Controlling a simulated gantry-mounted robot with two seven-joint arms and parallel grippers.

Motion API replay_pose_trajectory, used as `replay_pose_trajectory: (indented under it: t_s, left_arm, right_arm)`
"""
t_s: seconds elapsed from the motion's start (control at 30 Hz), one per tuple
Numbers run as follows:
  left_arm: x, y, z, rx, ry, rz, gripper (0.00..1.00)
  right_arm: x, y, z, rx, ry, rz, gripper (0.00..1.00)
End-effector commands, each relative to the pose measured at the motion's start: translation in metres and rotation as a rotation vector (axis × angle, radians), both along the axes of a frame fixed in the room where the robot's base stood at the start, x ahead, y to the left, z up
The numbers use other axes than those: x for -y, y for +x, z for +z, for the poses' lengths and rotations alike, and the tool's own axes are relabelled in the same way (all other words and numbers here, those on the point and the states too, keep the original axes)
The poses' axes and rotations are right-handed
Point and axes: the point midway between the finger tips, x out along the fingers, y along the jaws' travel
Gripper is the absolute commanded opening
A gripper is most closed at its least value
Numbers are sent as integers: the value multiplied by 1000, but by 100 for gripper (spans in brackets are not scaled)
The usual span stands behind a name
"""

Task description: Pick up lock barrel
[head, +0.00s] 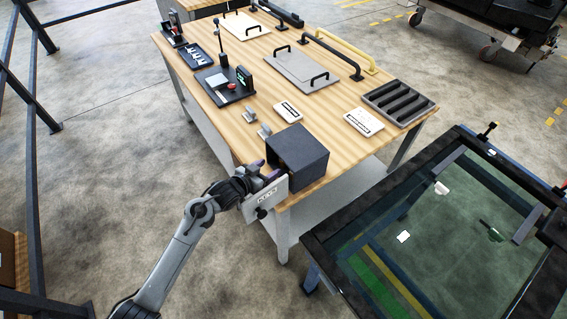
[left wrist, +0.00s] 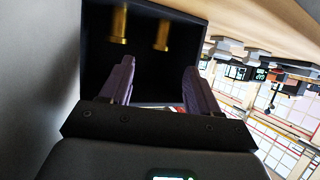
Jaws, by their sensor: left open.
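Two brass-coloured lock barrels (left wrist: 118,24) (left wrist: 162,28) show inside a dark open-fronted box (left wrist: 100,72) in the left wrist view, side by side near the top of the picture. In the head view the dark box (head: 297,157) stands at the table's near corner, and the barrels inside are hidden. My left gripper (head: 265,171) is at the box's left side, by its opening. In the left wrist view my left gripper (left wrist: 160,66) has its two purple fingers apart with nothing between them, pointing into the box, short of the barrels. My right gripper is out of view.
The wooden table (head: 220,62) carries small metal brackets (head: 257,123), white labelled plates (head: 288,111), a black tray (head: 398,102) and a grey handled panel (head: 302,70). A dark-framed glass panel (head: 440,230) stands at the right. The table's near edge is close to my left arm.

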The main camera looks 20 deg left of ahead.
Motion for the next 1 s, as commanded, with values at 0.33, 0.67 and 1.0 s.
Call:
replay_pose_trajectory:
  t_s: [0.33,0.67,1.0]
  left_arm:
    - [5,17,-13,2,0,1,61]
    - [17,51,-29,1,-1,0,61]
    - [22,66,-35,1,0,0,61]
  right_arm:
    - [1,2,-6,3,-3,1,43]
    - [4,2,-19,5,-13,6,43]
    - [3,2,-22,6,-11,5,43]
